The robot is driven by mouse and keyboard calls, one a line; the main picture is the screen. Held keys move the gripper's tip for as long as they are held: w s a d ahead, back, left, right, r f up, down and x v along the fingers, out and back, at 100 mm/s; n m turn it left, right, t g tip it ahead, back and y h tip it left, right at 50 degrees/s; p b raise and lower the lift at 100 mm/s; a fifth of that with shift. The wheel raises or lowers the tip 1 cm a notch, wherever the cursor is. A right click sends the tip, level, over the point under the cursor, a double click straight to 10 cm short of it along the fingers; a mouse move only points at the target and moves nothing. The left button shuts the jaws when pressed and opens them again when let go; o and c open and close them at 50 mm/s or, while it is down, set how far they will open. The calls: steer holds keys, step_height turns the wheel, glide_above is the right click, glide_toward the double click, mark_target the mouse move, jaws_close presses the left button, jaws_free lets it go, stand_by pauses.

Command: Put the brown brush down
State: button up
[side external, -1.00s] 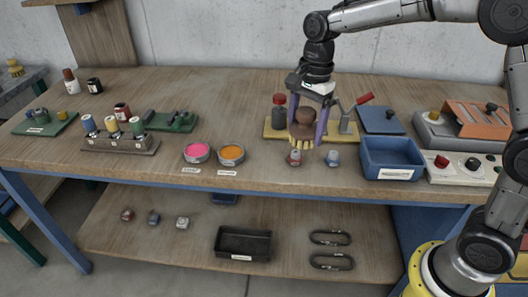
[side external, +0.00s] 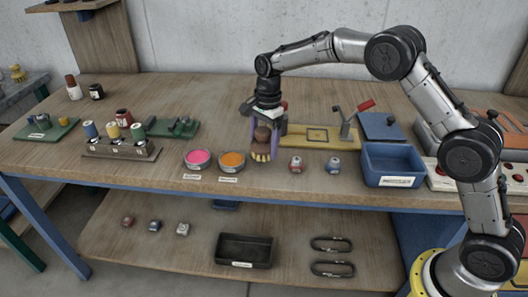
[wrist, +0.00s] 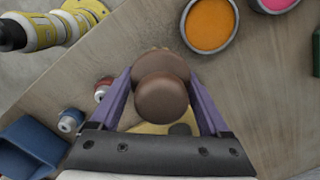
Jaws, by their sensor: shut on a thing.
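The brown brush (side external: 262,137) has a round brown knob and pale bristles pointing down. My gripper (side external: 262,141) is shut on it, with one purple finger on each side. In the side external view it hangs over the table, just right of the bowl of orange (side external: 232,160). I cannot tell whether the bristles touch the table. In the wrist view the brush (wrist: 161,95) sits between the purple fingers, its knob covering the bristles.
A bowl of pink (side external: 198,158) stands left of the orange one. Two small capped jars, one red (side external: 296,164) and one blue (side external: 333,164), stand to the right. Behind is a yellow board (side external: 318,136) with a red-handled clamp (side external: 352,120). A blue tray (side external: 392,163) is further right.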

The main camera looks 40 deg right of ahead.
mark_target(264, 153)
steer(key=shift+f, duration=1.45)
steer(key=shift+f, duration=0.15)
